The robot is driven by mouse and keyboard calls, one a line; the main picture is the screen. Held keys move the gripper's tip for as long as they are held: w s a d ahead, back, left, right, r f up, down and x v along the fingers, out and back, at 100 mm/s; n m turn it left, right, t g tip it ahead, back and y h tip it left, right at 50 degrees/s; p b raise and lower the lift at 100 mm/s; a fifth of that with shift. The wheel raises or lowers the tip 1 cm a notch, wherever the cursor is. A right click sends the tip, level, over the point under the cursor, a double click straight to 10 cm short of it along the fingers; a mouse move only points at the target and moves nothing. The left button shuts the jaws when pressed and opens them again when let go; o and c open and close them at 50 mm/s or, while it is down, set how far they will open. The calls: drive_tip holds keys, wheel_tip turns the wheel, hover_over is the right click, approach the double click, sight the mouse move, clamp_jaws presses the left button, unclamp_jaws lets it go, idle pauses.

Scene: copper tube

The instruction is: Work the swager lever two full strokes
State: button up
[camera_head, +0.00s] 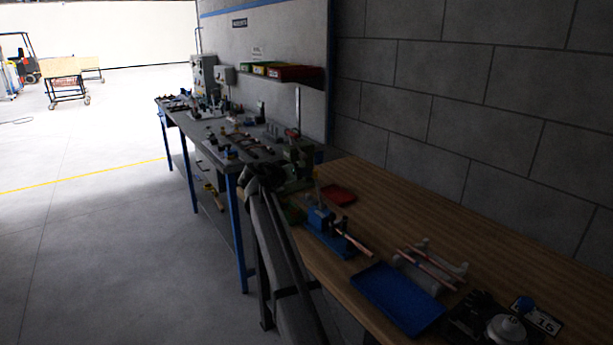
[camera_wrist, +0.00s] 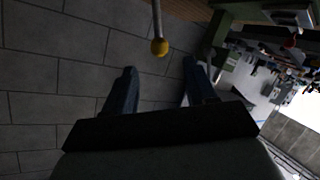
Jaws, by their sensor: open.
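The swager (camera_head: 320,217) is a small blue tool on the wooden bench in the head view, with a thin lever (camera_head: 317,190) standing up from it. A copper tube (camera_head: 354,242) lies beside it. In the wrist view the lever is a thin rod (camera_wrist: 156,18) from the top edge, ending in a yellow ball knob (camera_wrist: 159,47). My gripper (camera_wrist: 159,68) is open, its two blue fingers well apart. The knob appears centred between the fingers and just above the fingertips in the picture. No contact shows. I cannot pick out my gripper clearly in the head view.
On the wooden bench (camera_head: 480,245) are a blue tray (camera_head: 398,298), a red tray (camera_head: 339,195) and a grey holder with copper tubes (camera_head: 440,272). A green machine (camera_head: 300,157) stands behind the swager. A block wall (camera_head: 450,90) runs behind the bench.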

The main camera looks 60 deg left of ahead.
drive_tip(key=shift+v, duration=1.1)
